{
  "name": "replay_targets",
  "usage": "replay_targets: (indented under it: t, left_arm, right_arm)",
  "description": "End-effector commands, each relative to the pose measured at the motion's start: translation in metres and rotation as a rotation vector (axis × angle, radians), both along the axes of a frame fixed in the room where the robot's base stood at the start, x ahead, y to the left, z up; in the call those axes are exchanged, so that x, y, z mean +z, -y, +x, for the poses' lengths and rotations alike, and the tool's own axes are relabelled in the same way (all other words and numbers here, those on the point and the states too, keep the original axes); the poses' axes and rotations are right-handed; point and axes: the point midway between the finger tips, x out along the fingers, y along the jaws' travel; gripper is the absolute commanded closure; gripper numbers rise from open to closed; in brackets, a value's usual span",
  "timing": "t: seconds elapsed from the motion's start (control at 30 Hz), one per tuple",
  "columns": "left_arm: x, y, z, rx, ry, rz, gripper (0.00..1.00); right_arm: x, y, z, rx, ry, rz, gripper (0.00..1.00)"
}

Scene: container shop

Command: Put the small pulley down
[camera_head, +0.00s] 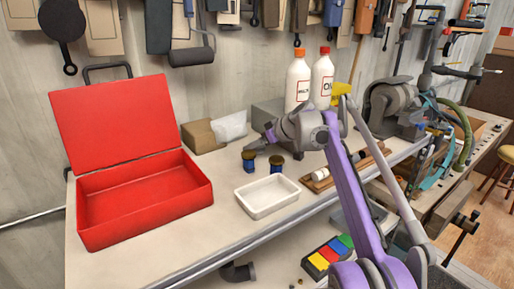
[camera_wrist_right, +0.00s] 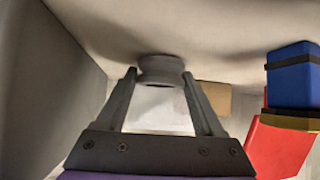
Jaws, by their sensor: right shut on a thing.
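The small grey pulley (camera_wrist_right: 161,68) is between the fingertips of my right gripper (camera_wrist_right: 160,82) in the right wrist view. The gripper is shut on it. The pulley is close to the pale bench top; I cannot tell whether it touches. In the head view my right gripper (camera_head: 258,145) is low over the back of the bench (camera_head: 225,222), behind two small dark blue jars (camera_head: 249,160) (camera_head: 276,164). The pulley cannot be made out there. My left gripper is not in view.
An open red toolbox (camera_head: 148,203) stands at the left. A cardboard box (camera_head: 199,137), a white packet (camera_head: 230,127) and a grey block (camera_head: 266,112) are near the gripper. A white tray (camera_head: 267,197) is in front. Two bottles (camera_head: 298,82) (camera_head: 322,80) stand behind.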

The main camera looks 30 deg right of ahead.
Motion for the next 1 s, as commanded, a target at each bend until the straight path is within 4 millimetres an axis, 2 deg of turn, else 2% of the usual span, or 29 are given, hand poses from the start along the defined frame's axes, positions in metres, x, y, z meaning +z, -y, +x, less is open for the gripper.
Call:
replay_targets:
  t: [0.03,0.13,0.17,0.2,0.37,0.47,0.8,1.0]
  left_arm:
    - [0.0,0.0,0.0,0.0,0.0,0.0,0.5]
    - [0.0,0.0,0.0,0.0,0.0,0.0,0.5]
    - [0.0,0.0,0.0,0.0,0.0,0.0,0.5]
    - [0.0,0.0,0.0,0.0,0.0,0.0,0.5]
    - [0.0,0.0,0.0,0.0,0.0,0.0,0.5]
    - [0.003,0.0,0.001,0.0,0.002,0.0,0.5]
    - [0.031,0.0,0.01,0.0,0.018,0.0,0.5]
    - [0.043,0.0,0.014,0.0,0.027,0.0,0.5]
  right_arm:
    - [0.0,0.0,0.0,0.0,0.0,0.0,0.72]
    - [0.0,0.0,0.0,0.0,0.0,0.0,0.9]
    - [0.0,0.0,0.0,0.0,0.001,0.0,0.92]
    - [0.0,0.0,0.0,0.0,0.001,0.0,1.0]
    - [0.001,0.0,0.0,0.0,0.001,0.0,1.0]
    - [0.008,0.0,0.0,0.0,0.001,0.0,1.0]
    - [0.077,0.0,0.001,0.001,0.003,0.0,1.0]
    - [0.099,0.0,0.0,0.001,0.001,0.0,1.0]
